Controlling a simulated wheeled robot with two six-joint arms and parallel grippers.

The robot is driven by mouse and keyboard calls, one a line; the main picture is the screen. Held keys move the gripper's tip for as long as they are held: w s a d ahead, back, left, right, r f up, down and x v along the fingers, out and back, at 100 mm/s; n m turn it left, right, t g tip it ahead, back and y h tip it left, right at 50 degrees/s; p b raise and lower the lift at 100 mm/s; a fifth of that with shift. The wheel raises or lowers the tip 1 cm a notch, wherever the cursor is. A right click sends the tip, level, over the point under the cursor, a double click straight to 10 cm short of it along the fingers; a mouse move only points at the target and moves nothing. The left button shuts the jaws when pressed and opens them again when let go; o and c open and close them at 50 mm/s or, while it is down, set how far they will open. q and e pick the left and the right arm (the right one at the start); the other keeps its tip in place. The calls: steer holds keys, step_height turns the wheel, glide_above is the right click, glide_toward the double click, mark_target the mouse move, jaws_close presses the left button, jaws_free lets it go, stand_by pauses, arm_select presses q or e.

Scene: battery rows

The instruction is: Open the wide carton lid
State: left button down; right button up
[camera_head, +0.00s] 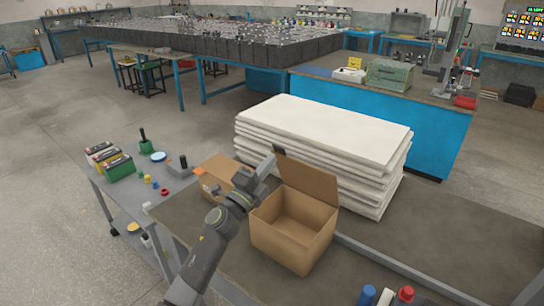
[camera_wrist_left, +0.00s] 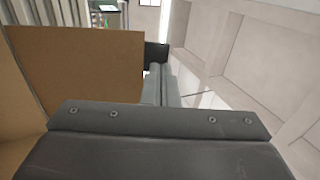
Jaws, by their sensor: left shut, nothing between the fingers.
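An open brown carton (camera_head: 292,232) stands on the dark table, its inside visible and empty. Its lid (camera_head: 310,179) stands up along the back edge, leaning slightly back. A second, lower brown carton (camera_head: 213,172) sits to the left, partly hidden by my arm; its top looks closed. My left gripper (camera_head: 269,160) is shut and empty, at the left edge of the raised lid; I cannot tell whether it touches. In the left wrist view the shut fingers (camera_wrist_left: 156,86) point beside a brown cardboard panel (camera_wrist_left: 90,70). My right gripper is out of view.
A stack of white boards (camera_head: 330,130) stands close behind the open carton. Batteries (camera_head: 117,168) and small parts lie on a grey bench at left. Blue and red-capped items (camera_head: 404,295) are at the front edge. The table right of the carton is clear.

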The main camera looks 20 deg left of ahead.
arm_select(q)
steer(key=shift+x, duration=1)
